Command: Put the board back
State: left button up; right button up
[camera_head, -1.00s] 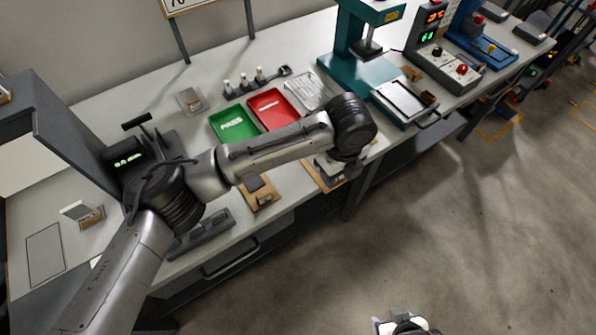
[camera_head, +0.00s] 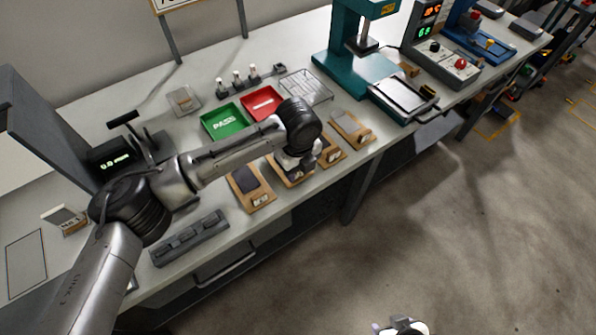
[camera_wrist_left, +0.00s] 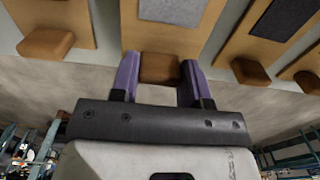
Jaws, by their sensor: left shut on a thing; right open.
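Several wooden boards with sample pads and brown end blocks lie in a row along the bench front. My left gripper (camera_head: 297,168) points down over one board (camera_head: 287,181) and partly hides it. In the left wrist view my left gripper (camera_wrist_left: 160,78) has its purple fingers shut on the brown block of that board (camera_wrist_left: 170,38), which bears a light grey pad. I cannot tell if this board touches the bench. A dark-padded board (camera_head: 262,196) lies to its left; two more (camera_head: 333,153) (camera_head: 352,128) lie to its right. My right gripper (camera_head: 402,326) shows only partly at the bottom edge, away from the bench.
Behind the boards are a green PASS tray (camera_head: 223,121), a red tray (camera_head: 261,103) and a wire rack (camera_head: 306,86). A teal press (camera_head: 357,65) stands to the right. A grey slotted holder (camera_head: 188,238) lies front left. Neighbouring boards sit close on both sides.

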pick_arm(q)
jog(key=shift+f, duration=0.65)
jog(key=shift+f, duration=0.1)
jog(key=o, duration=0.9)
jog(key=shift+o, duration=0.2)
notch_tip(320, 180, up, 11)
jog(key=p, duration=0.4)
jog(key=shift+r, duration=0.65)
